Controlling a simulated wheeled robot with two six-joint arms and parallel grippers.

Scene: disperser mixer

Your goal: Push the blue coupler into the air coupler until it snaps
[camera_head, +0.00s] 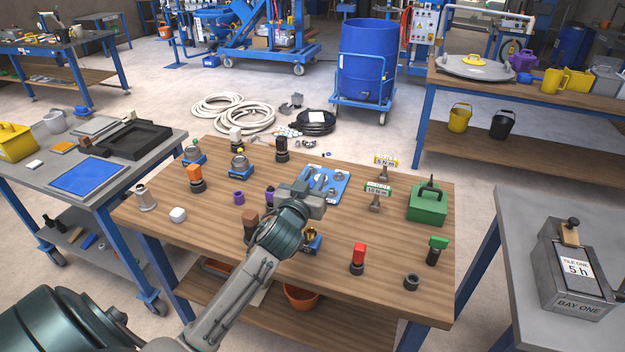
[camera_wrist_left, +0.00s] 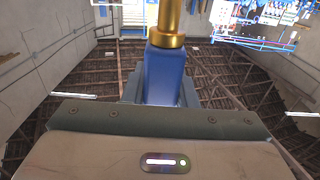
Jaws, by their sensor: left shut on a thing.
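My left gripper (camera_head: 318,188) is over the wooden table, its jaws at the near edge of a blue plate with metal fittings (camera_head: 340,185). In the left wrist view the jaws are shut on the blue coupler (camera_wrist_left: 165,78), a blue body with a brass collar (camera_wrist_left: 167,36) and a brass stem reaching up out of the picture. In the head view the gripper and arm hide the held coupler. I cannot tell which fitting is the air coupler, or whether the held coupler touches one. My right gripper is not in view.
A brass fitting on a blue base (camera_head: 311,240) stands just right of my arm. A red-topped part (camera_head: 358,258), a green-topped part (camera_head: 436,250) and a green box (camera_head: 428,204) stand to the right. Orange and black parts (camera_head: 196,178) stand left.

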